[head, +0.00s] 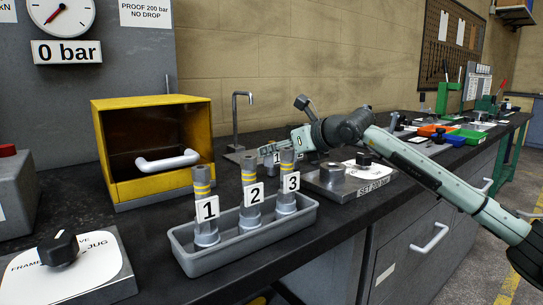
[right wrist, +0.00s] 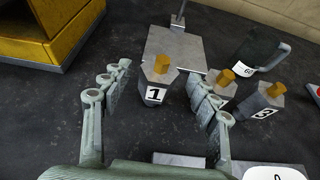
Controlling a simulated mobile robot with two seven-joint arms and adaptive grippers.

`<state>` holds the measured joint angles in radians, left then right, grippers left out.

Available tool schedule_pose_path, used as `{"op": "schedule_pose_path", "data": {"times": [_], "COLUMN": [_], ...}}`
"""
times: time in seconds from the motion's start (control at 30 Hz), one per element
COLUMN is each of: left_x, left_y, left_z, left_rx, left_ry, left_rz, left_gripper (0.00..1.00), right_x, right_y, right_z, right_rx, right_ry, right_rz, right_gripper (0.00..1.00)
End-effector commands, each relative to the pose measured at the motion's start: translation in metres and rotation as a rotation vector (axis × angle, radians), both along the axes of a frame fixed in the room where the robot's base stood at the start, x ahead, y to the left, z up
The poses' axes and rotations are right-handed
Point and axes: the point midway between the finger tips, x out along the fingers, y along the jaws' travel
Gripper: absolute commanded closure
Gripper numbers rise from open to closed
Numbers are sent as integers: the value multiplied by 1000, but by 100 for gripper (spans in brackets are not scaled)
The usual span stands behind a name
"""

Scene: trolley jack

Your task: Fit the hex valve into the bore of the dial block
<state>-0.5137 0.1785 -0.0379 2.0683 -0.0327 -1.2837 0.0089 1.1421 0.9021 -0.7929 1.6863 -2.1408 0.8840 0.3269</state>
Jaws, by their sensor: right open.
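Several look-alike grey hex bodies with brass stems stand on the bench in the right wrist view. Valve 1 (right wrist: 155,84) stands upright between my open right fingers (right wrist: 166,74), with a visible gap on each side. Another (right wrist: 222,78) is partly hidden by the right-hand finger, and valve 3 (right wrist: 264,104) stands further right. In the head view my right gripper (head: 302,136) is low over the bench behind the numbered cylinders. The dial block (head: 338,184), marked SET 200 BAR, has a raised round fitting and a black knob; its bore opening is not clear. My left gripper is not visible.
A grey tray (head: 241,240) holds three numbered cylinders in front of the valves. A yellow open box (head: 125,187) stands left. In the right wrist view, a grey plate (right wrist: 172,50) lies behind valve 1 and a dark jug (right wrist: 252,52) stands back right.

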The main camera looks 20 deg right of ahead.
Motion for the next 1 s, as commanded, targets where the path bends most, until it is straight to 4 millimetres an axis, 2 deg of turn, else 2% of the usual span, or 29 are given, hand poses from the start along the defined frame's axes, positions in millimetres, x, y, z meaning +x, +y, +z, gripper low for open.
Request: {"op": "schedule_pose_path", "data": {"times": [0.2,0.47,0.93,1.0], "left_x": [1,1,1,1], "left_y": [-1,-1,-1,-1], "left_z": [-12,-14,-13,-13], "left_rx": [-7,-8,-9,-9], "left_ry": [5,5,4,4], "left_rz": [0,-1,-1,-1], "left_gripper": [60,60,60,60], "right_x": [21,23,22,22], "right_y": [9,9,9,9], "right_z": [-9,-10,-10,-8], "right_rx": [2,0,2,3], "right_ry": [0,-1,0,-3], "right_rz": [1,0,1,1], "right_gripper": [40,41,100,100]}}
